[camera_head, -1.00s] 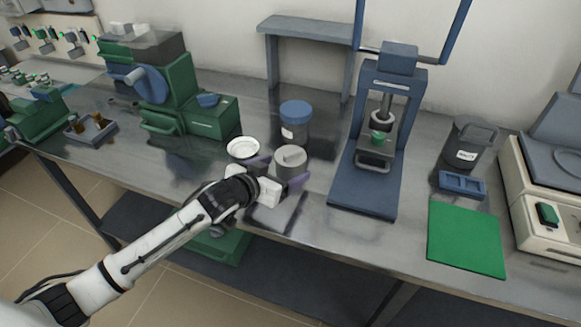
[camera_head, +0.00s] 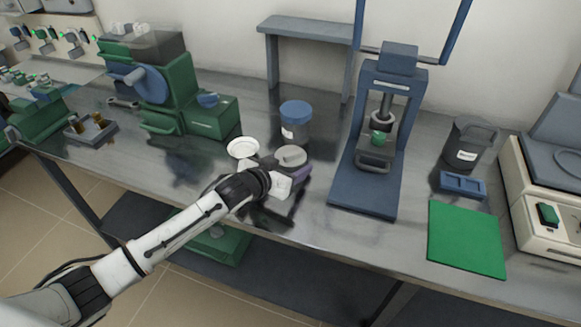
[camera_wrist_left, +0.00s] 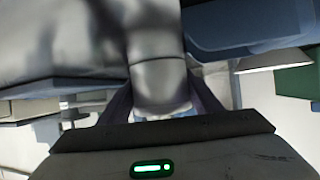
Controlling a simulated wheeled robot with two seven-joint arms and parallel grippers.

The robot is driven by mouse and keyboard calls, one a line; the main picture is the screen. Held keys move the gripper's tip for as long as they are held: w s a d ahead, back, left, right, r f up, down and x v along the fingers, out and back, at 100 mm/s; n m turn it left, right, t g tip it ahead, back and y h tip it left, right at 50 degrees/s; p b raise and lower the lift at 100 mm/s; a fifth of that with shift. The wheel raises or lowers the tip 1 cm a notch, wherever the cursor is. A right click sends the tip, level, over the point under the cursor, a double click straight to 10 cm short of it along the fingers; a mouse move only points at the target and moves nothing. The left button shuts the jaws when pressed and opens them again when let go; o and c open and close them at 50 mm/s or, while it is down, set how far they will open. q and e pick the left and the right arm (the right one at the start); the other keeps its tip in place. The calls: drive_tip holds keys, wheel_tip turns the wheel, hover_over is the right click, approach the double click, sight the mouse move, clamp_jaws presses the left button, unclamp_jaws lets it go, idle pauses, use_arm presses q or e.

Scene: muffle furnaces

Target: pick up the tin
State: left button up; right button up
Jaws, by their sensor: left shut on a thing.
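The tin (camera_head: 291,155) is a small grey metal can with a round lid, on the bench near its front edge, just in front of a blue-lidded jar. My left gripper (camera_head: 284,170) reaches it from the front left and is shut on it; purple fingers lie at its sides. The gripper hides its lower part, so I cannot tell whether it touches the bench. In the left wrist view the grey tin (camera_wrist_left: 160,80) sits between the two fingers. My right gripper is not in view.
A white dish (camera_head: 243,148) sits close on the left. The blue-lidded jar (camera_head: 295,122) stands right behind. A blue press (camera_head: 362,190) stands to the right, and a green machine (camera_head: 180,95) at the back left. A green mat (camera_head: 466,238) lies at the right.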

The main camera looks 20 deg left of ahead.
use_arm(q)
wheel_tip(320, 180, up, 10)
drive_tip(key=shift+r, duration=0.1)
idle(0.4)
